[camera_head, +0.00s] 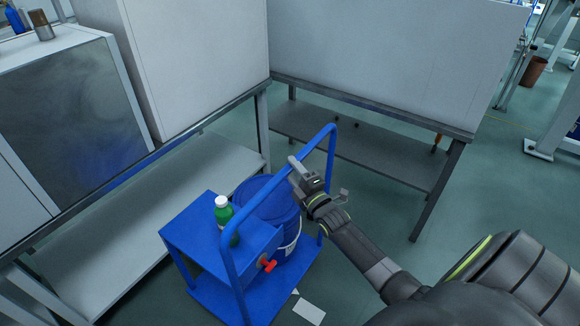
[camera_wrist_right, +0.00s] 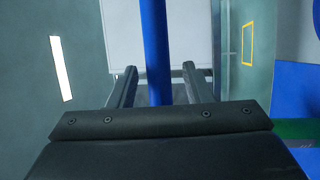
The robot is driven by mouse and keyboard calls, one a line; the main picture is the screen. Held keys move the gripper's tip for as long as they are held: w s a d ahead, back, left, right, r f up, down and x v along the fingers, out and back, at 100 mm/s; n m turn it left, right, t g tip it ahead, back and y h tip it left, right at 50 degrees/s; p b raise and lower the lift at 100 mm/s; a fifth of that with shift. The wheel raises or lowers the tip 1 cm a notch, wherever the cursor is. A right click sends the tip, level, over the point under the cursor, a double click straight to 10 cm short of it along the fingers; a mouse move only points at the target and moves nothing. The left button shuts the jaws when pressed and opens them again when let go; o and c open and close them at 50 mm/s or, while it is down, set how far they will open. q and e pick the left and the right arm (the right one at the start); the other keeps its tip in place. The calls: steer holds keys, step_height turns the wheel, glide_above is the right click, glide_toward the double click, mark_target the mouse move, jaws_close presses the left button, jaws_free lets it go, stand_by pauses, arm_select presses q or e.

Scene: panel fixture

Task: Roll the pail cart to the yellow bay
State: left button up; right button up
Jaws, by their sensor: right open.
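The blue pail cart (camera_head: 210,240) stands on the floor at the centre, with a tall bent-tube handle. A blue pail (camera_head: 268,208) sits on its deck, partly behind the cart's box. My right gripper (camera_head: 316,180) is at the handle's sloping top bar. In the right wrist view the blue handle bar (camera_wrist_right: 156,50) runs between the two open fingers (camera_wrist_right: 160,78), with gaps at both sides. A yellow outline (camera_wrist_right: 248,43) shows in the right wrist view; I cannot tell whether it is the bay. My left gripper is out of view.
A green bottle (camera_head: 226,222) with a white cap stands on the cart's box, near a red valve handle (camera_head: 267,263). Grey tables (camera_head: 350,150) with shelves close in behind and left. A white sheet (camera_head: 309,311) lies on the floor. Floor is open to the right.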

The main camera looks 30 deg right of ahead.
steer(key=shift+w+r, duration=0.15)
steer(key=shift+w, duration=0.75)
jaws_close()
